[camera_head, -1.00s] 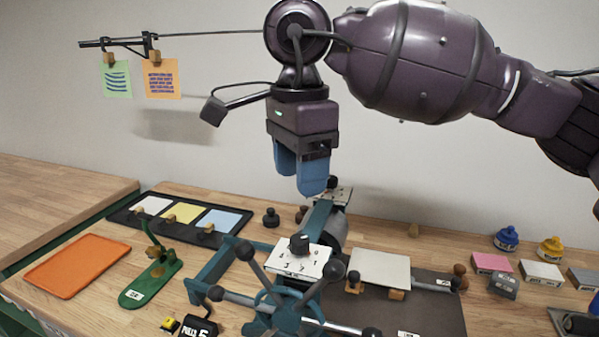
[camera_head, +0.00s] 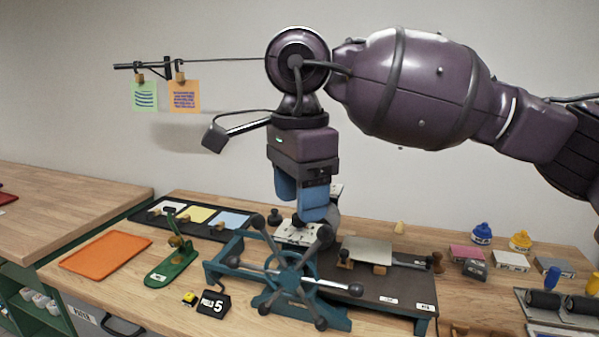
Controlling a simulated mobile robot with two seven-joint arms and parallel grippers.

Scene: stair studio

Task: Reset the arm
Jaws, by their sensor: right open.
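My right gripper (camera_head: 302,196) shows in the head view, on the purple arm that comes in from the right. Its two blue fingers point down and stand slightly apart, with nothing visible between them. It hangs over the wooden bench, in front of the wall. In the picture the fingertips overlap the upper part of the teal press (camera_head: 331,264) with its spoked wheel; the gap between them is hard to judge. My left gripper is not in view.
An orange tray (camera_head: 106,254), a green stapler-like tool (camera_head: 172,262) and a black tray (camera_head: 158,219) of coloured cards are at left. Ink bottles (camera_head: 482,234) and small blocks stand at right. Notes (camera_head: 185,97) hang from a line behind.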

